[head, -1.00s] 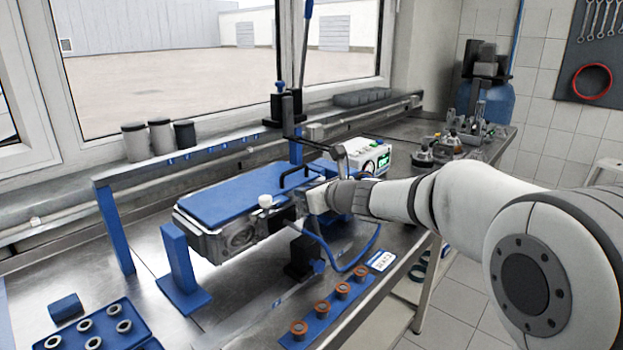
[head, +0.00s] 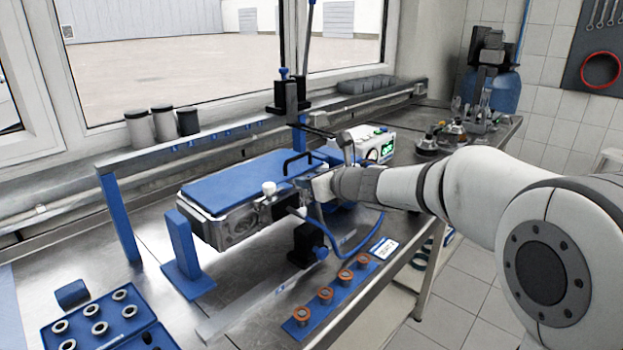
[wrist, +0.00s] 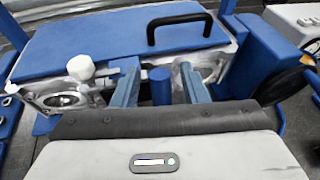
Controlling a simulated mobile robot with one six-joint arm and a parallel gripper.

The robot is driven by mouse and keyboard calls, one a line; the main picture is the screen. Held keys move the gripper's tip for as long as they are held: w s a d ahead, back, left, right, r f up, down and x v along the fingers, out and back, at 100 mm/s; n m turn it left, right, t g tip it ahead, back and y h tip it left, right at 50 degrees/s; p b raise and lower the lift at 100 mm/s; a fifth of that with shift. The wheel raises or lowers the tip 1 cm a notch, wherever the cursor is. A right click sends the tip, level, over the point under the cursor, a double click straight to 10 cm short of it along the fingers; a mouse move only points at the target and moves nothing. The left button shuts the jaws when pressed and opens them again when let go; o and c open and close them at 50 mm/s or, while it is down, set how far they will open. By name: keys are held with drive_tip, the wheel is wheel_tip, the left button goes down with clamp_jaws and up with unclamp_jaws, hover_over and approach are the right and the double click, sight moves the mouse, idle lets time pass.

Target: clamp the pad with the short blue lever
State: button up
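A long metal engine part (head: 235,226) lies on the bench with a blue plate (head: 240,180) on top. The plate has a black handle (wrist: 180,22). A short blue cylinder, apparently the blue lever (wrist: 160,88), stands upright between the fingers of my gripper (wrist: 158,88) in the wrist view. The fingers are apart, one on each side, with visible gaps to it. In the head view my gripper (head: 318,188) is at the near right side of the engine part, and my wrist hides the lever. I cannot make out the pad separately.
A white knob (wrist: 80,67) sits left of my fingers. A blue hose (head: 325,235) loops below my gripper. A blue strip with orange-brown rings (head: 325,293) and a blue tray of rings (head: 95,328) lie in front. A white device (head: 370,143) stands behind.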

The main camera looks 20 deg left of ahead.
drive_tip(key=v, duration=0.7)
drive_tip(key=s+d+f+n+g+h+p, duration=0.1)
drive_tip(key=s+d+f+n+h, duration=0.2)
drive_tip(key=s+d+n, duration=0.5)
drive_tip(key=s+d+f+n+g+h+p, duration=0.2)
drive_tip(key=s+d+f+n+h, duration=0.2)
drive_tip(key=s+d+n, duration=0.4)
drive_tip(key=s+d+f+n+g+h+p, duration=0.1)
drive_tip(key=s+d+n+h, duration=0.4)
drive_tip(key=d, duration=1.2)
drive_tip(key=s+f+n+g, duration=0.1)
drive_tip(key=s+f+n, duration=0.1)
drive_tip(key=s+n, duration=0.1)
drive_tip(key=shift+s+f, duration=0.4)
drive_tip(key=shift+s, duration=0.2)
